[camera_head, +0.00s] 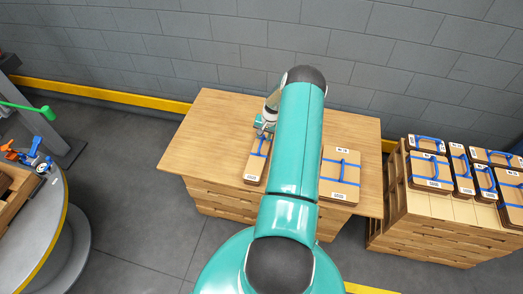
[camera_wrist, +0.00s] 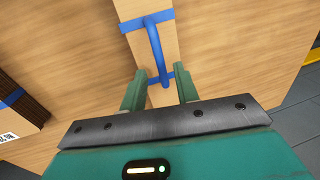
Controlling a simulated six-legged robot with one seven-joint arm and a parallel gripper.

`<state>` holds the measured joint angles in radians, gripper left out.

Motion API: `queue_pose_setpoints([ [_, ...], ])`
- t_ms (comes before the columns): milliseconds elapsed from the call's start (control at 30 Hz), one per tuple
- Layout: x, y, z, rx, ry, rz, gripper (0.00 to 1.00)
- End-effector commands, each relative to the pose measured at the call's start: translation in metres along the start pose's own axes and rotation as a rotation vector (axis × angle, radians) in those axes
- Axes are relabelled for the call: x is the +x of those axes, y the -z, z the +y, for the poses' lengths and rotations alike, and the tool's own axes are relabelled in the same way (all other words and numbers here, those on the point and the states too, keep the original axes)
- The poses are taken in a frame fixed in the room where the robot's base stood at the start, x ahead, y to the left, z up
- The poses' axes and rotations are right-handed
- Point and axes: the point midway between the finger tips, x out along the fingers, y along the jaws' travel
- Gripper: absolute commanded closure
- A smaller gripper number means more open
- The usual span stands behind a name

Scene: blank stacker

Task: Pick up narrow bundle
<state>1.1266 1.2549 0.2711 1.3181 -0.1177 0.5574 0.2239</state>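The narrow bundle (camera_head: 254,169) is a slim brown block with blue straps and a white label, lying on the wooden table left of my arm. In the wrist view the narrow bundle (camera_wrist: 133,10) runs down between my fingers, with a raised blue handle along its top. My gripper (camera_wrist: 160,88) is open, its two green fingers apart on either side of the lower end of the handle. I cannot tell how far above the bundle the fingertips are. In the head view my gripper (camera_head: 265,124) is at the bundle's far end, partly hidden by my arm.
A wider bundle (camera_head: 340,186) lies on the table (camera_head: 207,125) right of my arm. Several strapped bundles stand on a wooden stack (camera_head: 440,205) at the right. A round grey table (camera_head: 35,235) with tools is at the left. The table's left part is clear.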

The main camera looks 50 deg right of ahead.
Motion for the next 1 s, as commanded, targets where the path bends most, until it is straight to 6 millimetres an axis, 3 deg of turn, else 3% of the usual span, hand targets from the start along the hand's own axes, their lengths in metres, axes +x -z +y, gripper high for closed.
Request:
queue_pose_setpoints([
  [333, 0.045, -0.001, 0.000, 0.000, 0.000, -0.003, 0.69],
  [633, 0.052, -0.001, 0.000, -0.001, -0.001, -0.001, 0.69],
  [667, 0.052, -0.001, 0.000, -0.001, -0.001, -0.001, 0.71],
  [800, 0.052, -0.001, 0.000, -0.001, 0.000, -0.001, 0.99],
  [1000, 0.052, 0.000, 0.000, -0.001, 0.000, 0.000, 1.00],
])
